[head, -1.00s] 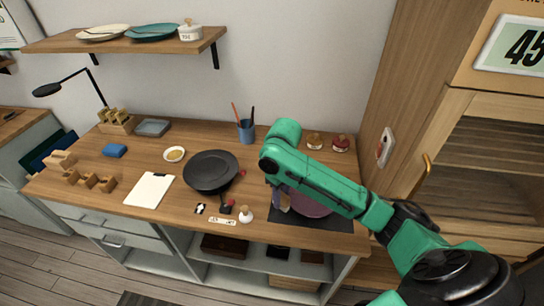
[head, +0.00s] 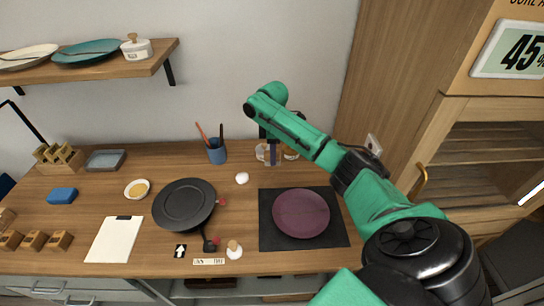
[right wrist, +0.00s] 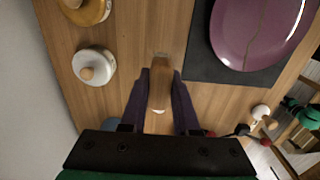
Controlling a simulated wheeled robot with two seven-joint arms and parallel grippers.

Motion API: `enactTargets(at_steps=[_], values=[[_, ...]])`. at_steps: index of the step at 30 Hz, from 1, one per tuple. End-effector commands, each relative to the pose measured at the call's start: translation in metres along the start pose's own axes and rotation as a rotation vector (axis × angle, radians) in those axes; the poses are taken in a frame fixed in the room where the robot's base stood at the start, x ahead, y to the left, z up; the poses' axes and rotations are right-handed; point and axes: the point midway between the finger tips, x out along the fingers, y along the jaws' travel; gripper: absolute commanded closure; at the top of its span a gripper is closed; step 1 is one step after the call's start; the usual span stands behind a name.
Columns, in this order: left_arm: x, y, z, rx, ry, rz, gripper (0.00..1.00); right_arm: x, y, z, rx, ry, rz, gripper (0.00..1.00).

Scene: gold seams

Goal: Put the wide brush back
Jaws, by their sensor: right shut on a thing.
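My right gripper (head: 270,160) is over the back of the worktop, between the blue cup and the dark mat. In the right wrist view my gripper (right wrist: 160,100) has its two purple fingers shut on a wooden piece, which looks like the wide brush (right wrist: 160,88). Its bristles are not clear, and the brush is hard to make out in the head view. The blue cup (head: 217,155) stands left of my gripper with a red and a black stick upright in it. My left gripper is not in view.
A purple plate (head: 301,213) lies on a dark mat (head: 335,238). A white-bodied jar (right wrist: 93,65) stands near my gripper by the wall. A small white round thing (head: 242,178), a black pan (head: 185,205) and a white bottle (head: 234,252) are to the left.

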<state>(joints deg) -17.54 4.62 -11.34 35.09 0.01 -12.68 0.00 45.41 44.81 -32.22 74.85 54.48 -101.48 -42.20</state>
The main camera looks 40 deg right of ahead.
Motion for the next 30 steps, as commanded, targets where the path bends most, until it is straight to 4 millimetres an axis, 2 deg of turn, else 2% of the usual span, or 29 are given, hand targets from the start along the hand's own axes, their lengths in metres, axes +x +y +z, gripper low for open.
enactTargets(at_steps=[1, 10, 13, 20, 21, 23, 24, 30], values=[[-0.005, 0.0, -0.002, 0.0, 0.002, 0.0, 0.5, 0.01, -0.001, 0.0, 0.001, -0.001, -0.002, 1.0], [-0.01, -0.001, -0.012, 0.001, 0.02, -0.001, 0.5, 0.064, 0.0, -0.001, 0.002, 0.0, -0.001, 1.0], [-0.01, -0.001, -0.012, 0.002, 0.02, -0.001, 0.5, 0.071, 0.0, 0.0, 0.001, 0.0, 0.002, 1.0], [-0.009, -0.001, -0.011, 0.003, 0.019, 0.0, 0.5, 0.073, 0.0, -0.001, 0.001, 0.001, 0.002, 1.0], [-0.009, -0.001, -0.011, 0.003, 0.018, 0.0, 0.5, 0.074, 0.0, -0.001, 0.001, 0.001, 0.002, 0.67], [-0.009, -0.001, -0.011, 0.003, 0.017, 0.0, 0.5, 0.073, 0.0, -0.001, 0.0, 0.001, 0.002, 0.44], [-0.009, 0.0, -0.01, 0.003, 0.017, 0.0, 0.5, 0.073, 0.0, -0.001, 0.0, 0.001, 0.002, 0.41], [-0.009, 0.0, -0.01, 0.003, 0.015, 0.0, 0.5, 0.073, 0.0, -0.001, 0.001, 0.001, 0.002, 0.41]])
